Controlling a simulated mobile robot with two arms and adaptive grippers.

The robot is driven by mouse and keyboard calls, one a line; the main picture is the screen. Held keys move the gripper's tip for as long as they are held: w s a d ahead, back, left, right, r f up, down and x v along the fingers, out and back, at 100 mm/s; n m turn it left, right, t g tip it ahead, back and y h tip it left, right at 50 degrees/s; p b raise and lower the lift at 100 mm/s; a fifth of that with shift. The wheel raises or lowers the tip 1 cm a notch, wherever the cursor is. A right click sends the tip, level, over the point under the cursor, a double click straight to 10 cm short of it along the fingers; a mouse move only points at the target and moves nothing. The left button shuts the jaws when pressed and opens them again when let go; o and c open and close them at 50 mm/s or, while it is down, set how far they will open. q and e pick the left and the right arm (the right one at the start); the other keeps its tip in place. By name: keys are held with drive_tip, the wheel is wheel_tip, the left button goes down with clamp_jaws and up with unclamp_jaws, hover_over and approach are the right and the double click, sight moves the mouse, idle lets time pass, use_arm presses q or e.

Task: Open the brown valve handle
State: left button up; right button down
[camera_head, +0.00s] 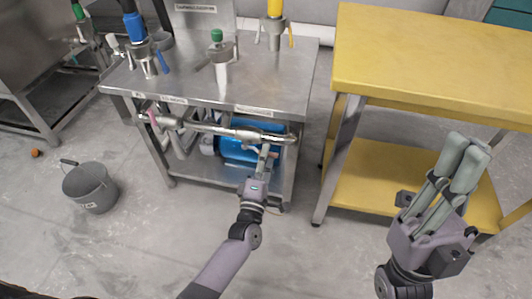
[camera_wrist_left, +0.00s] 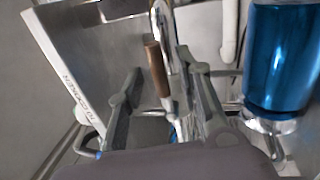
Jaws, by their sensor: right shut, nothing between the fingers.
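The brown valve handle (camera_wrist_left: 156,68) shows in the left wrist view as a short brown grip beside a shiny metal pipe (camera_wrist_left: 165,25). In the head view the handle is too small or hidden to make out. My left gripper (camera_head: 265,158) reaches under the front edge of the steel table, at the horizontal pipe (camera_head: 215,129). In the left wrist view its two fingers (camera_wrist_left: 164,88) stand apart, one on each side of the handle, with visible gaps. My right gripper (camera_head: 466,160) is shut and empty, raised in front of the yellow table.
A blue tank (camera_head: 235,152) sits behind the pipe, and shows large at right in the left wrist view (camera_wrist_left: 285,60). The steel table (camera_head: 190,80) is above the pipe. A yellow table (camera_head: 430,55) stands at right, and a grey bucket (camera_head: 90,187) on the floor at left.

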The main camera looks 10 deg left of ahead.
use_arm(q)
drive_tip(key=s+f, duration=0.2)
drive_tip(key=s, duration=0.8)
drive_tip(key=shift+s+a, duration=0.15)
drive_tip(key=shift+s, duration=0.15)
